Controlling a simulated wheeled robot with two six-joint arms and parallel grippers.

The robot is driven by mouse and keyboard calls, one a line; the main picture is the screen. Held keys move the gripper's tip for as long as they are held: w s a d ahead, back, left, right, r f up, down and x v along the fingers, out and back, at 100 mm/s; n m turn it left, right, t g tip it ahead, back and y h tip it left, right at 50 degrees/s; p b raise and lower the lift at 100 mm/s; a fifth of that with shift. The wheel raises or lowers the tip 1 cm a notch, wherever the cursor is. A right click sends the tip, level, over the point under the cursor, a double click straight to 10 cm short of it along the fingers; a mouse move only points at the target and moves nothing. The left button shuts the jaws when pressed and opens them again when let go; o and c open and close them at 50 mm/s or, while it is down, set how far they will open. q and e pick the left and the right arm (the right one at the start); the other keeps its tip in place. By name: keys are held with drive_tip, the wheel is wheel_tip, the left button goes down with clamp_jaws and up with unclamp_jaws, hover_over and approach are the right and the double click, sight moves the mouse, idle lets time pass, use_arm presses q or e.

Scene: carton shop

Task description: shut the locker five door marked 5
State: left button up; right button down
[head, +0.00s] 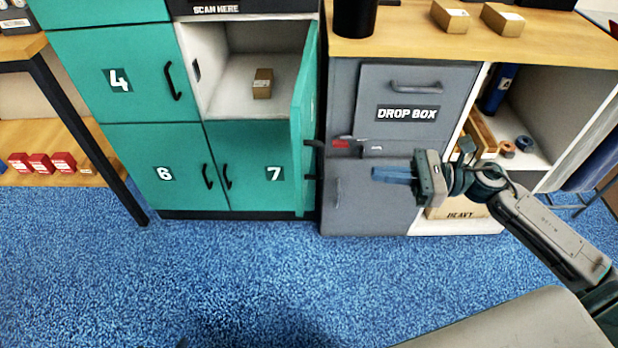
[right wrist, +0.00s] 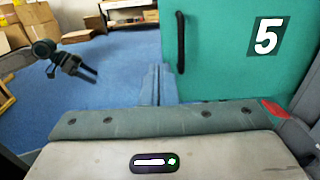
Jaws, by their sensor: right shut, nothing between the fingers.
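The teal locker five door (head: 303,120) stands swung wide open, seen nearly edge-on in the head view. Its outer face with the white 5 (right wrist: 267,36) and a black handle (right wrist: 181,43) shows in the right wrist view. The open compartment (head: 225,85) holds a small brown carton (head: 262,83). My right gripper (head: 376,173) is shut and empty, right of the door and in front of the grey cabinet. Its closed fingers (right wrist: 157,80) appear near the door's lower free edge; contact cannot be told. My left gripper (right wrist: 88,72) is open and empty, away over the floor.
The grey drop box cabinet (head: 345,95) stands just right of the open door. Locker doors 4 (head: 140,75), 6 (head: 150,140) and 7 (head: 250,150) are shut. A wooden-topped bench (head: 20,45) stands at left. The blue carpet (head: 230,270) in front is clear.

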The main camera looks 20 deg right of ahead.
drive_tip(key=p, duration=0.1)
approach(302, 167)
drive_tip(key=x, duration=0.5)
drive_tip(key=shift+a+r, duration=0.1)
drive_tip(key=shift+a, duration=0.05)
drive_tip(key=shift+w+a+p, duration=0.15)
drive_tip(key=shift+a+p, duration=0.15)
drive_tip(key=shift+a, duration=0.2)
drive_tip(key=shift+w+a, duration=0.1)
drive_tip(key=shift+a, duration=0.15)
use_arm(q)
drive_tip(key=shift+s+a+r+g, duration=0.35)
drive_tip(key=shift+a+r+g, duration=0.2)
drive_tip(key=shift+a+g, duration=0.05)
drive_tip(key=shift+w, duration=0.1)
drive_tip(key=shift+r, duration=0.1)
